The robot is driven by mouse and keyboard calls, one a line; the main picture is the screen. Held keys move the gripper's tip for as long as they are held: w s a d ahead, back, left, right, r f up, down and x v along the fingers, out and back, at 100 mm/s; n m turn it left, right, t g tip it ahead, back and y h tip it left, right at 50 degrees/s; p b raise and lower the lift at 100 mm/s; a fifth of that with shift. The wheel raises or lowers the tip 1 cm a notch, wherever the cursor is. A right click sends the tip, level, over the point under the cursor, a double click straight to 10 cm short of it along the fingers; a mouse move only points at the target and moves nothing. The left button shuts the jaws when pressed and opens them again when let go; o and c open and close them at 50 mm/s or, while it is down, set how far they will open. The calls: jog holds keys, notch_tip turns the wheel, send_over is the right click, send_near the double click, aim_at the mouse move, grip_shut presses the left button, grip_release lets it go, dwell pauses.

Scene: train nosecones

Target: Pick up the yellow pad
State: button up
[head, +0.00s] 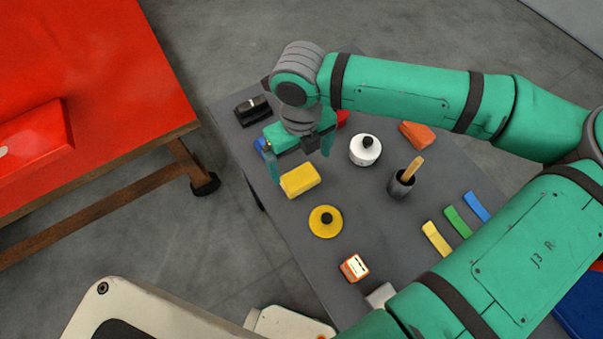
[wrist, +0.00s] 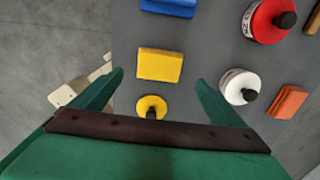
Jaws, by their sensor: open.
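The yellow pad (head: 300,180) is a small block lying on the dark grey table, near its left edge in the head view. In the wrist view the yellow pad (wrist: 160,65) lies flat, ahead of the fingertips and roughly between their lines. My gripper (head: 301,160) hangs above the table just behind the pad in the head view. In the wrist view my gripper (wrist: 160,76) has its two green fingers spread wide with nothing between them. It appears apart from the pad.
Near the pad are a yellow round object with a black knob (head: 325,221), a white round container (head: 365,150), a red one (wrist: 268,20), a blue block (wrist: 169,7) and an orange block (head: 417,135). A dark cup (head: 401,185) stands farther right. A red-topped bench (head: 110,70) is left, across a floor gap.

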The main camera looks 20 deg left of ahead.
aim_at(300, 177)
jog(key=shift+a+f, duration=0.15)
jog(key=shift+f, duration=3.2)
jog(key=shift+c, duration=0.4)
jog(key=shift+w, duration=0.1)
jog(key=c, duration=1)
jog(key=shift+c, duration=0.3)
